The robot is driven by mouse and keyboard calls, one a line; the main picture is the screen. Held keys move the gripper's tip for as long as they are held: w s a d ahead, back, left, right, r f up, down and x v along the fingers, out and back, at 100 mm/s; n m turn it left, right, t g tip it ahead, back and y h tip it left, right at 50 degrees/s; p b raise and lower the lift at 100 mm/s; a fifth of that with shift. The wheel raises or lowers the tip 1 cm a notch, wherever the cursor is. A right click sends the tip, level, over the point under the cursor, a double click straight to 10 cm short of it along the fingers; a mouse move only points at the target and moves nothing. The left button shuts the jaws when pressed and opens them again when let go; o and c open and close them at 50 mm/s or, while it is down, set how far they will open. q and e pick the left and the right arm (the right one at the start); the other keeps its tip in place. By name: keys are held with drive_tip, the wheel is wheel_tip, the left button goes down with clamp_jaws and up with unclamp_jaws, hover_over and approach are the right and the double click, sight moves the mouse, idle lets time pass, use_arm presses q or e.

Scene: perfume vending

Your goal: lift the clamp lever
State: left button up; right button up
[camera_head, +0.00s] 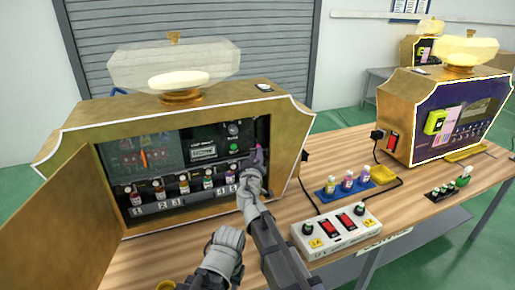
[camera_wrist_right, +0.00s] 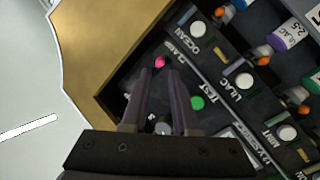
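The pink-tipped lever (camera_wrist_right: 160,62), which looks like the clamp lever, shows in the right wrist view beside a partly readable panel label. My right gripper (camera_wrist_right: 156,78) has its two dark fingers apart, with the pink tip just beyond and between their ends. I cannot tell whether they touch it. In the head view my right gripper (camera_head: 258,156) is at the right end of the open machine (camera_head: 205,118), where it hides the lever area.
A green button (camera_wrist_right: 197,103) sits right of the fingers. Several small bottles stand in the machine's front row. The open door (camera_head: 60,225) swings out at the left. A switch box (camera_head: 337,232) and a blue bottle tray (camera_head: 335,192) lie to the right.

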sight(258, 146)
drive_tip(key=w, duration=0.3)
drive_tip(key=w+d, duration=0.1)
drive_tip(key=w, duration=0.1)
clamp_jaws()
idle(1.4)
